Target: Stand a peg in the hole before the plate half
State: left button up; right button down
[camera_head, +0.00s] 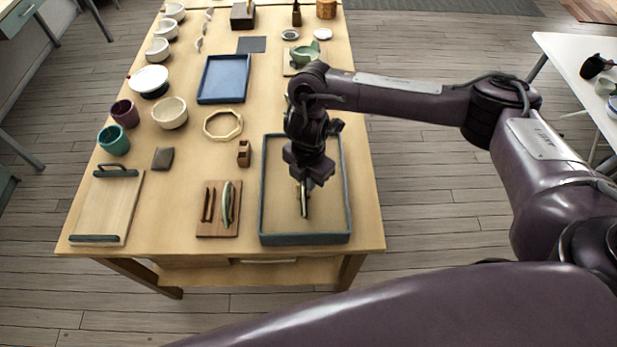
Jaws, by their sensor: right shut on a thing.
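My right gripper (303,182) points down over the grey-rimmed tray (348,215). It is shut on a slim thing (304,205), dark with a pale greenish edge. The gripper hides its upper part, so I cannot tell whether it is a peg or a plate half, or whether it touches the tray floor. Left of the tray lies a brown wooden board (234,227). A pale green, edge-on piece (227,203), like a plate half, stands on it beside a dark narrow strip (208,205). A peg hole is too small to make out. My left gripper is not in view.
A small wooden block (244,153) stands left of the tray. A board with dark handles (117,205) lies at the left front. An octagonal ring (222,125), a blue tray (223,80) and several bowls stand farther back. Bare table lies between the two boards.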

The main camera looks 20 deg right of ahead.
jog(key=shift+f, duration=0.25)
dwell(0.4)
dwell(0.6)
jog(key=shift+f+b, duration=0.35)
jog(key=shift+f, duration=0.2)
jog(key=shift+r, duration=0.15)
dwell(1.1)
jog(key=shift+r+p, duration=2.45)
jog(key=shift+r, duration=0.1)
jog(key=shift+f, duration=0.15)
jog(key=shift+f+b, duration=1.1)
jog(key=shift+f, duration=0.4)
